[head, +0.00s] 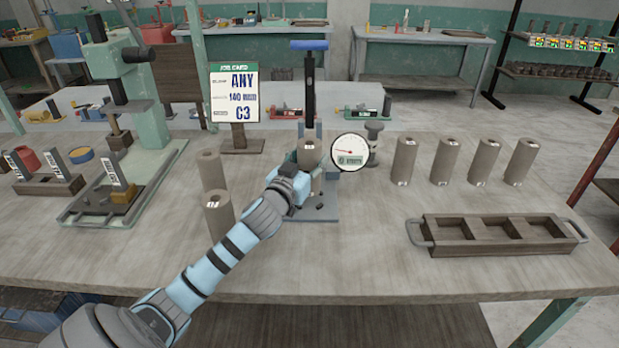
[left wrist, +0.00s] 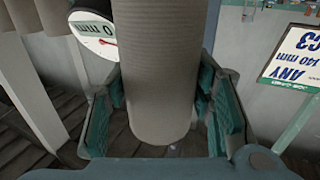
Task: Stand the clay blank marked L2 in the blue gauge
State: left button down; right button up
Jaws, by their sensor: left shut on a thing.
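My left gripper (head: 296,180) reaches in from the left and is shut on an upright grey-brown clay blank (head: 311,150) at the blue gauge (head: 320,215). The blank's top mark is too small to read for certain. In the left wrist view the blank (left wrist: 160,70) stands between the teal finger pads of the gripper (left wrist: 162,112). I cannot tell whether its lower end touches the gauge base. The gauge has a dark post with a blue top bar (head: 309,45) and a round dial (head: 350,152); in the wrist view the dial (left wrist: 95,38) reads 0 mm. My right gripper is not in view.
Two blanks (head: 211,172) (head: 219,216) stand left of the gauge, close to my arm. Several more blanks (head: 443,160) stand in a row at the right, behind an empty wooden tray (head: 428,238). A job card (head: 234,92) and a green press (head: 135,85) stand at the left.

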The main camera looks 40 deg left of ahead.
aim_at(309, 171)
pick_arm(q)
notch_tip(309, 171, down, 4)
jog(key=shift+r+b, duration=0.25)
jog(key=shift+b, duration=0.3)
jog(key=c, duration=0.8)
grip_release()
jog(key=shift+o, duration=0.2)
jog(key=shift+s, duration=0.1)
jog(key=v, duration=1.2)
jog(key=shift+p, duration=0.3)
jog(key=shift+r, duration=0.15)
